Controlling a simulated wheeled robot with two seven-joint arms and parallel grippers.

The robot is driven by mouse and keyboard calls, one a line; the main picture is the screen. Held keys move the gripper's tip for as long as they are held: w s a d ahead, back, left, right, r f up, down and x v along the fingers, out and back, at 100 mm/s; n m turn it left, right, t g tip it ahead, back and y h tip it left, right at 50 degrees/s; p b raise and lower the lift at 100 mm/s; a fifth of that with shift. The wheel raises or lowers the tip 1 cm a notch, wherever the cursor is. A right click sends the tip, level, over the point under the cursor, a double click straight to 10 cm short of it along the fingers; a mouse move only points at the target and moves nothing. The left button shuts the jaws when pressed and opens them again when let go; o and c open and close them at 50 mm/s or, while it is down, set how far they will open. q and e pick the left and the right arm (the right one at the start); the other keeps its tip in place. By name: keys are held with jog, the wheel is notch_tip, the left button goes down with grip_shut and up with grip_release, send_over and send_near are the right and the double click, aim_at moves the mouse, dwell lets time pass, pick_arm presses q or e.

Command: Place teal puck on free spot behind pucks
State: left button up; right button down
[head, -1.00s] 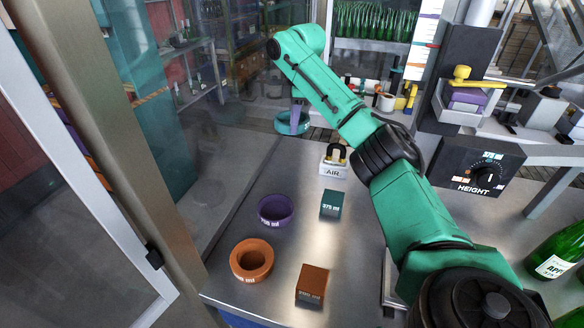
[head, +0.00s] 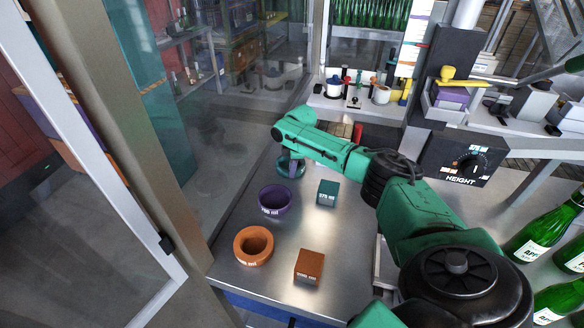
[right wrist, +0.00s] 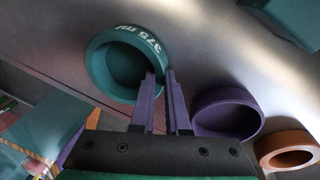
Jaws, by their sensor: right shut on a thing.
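The teal ring-shaped puck (head: 284,169) is at the far end of a row on the steel table, behind the purple puck (head: 275,200). The orange puck (head: 240,254) lies in front of the purple one. My right gripper (head: 292,161) is shut on the teal puck's rim. In the right wrist view its purple fingers (right wrist: 160,82) pinch the rim of the teal puck (right wrist: 96,66), marked 375 ml. The purple puck (right wrist: 256,108) and orange puck (right wrist: 299,142) show to the right there. I cannot tell whether the teal puck touches the table. My left gripper is not in view.
A teal block (head: 327,192) and an orange block (head: 309,266) stand right of the pucks. A clear panel (head: 225,140) edges the table on the left. Green bottles (head: 540,235) stand at the right. My right arm crosses the back of the table.

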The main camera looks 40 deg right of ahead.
jog(key=c, duration=0.9)
grip_release()
jog(key=r, duration=0.4)
jog(key=s+r+b, duration=0.1)
jog(key=r, duration=0.3)
jog(key=s+r+b, duration=0.1)
jog(key=r, duration=0.3)
jog(key=shift+s+f, duration=0.1)
jog(key=shift+f, duration=0.05)
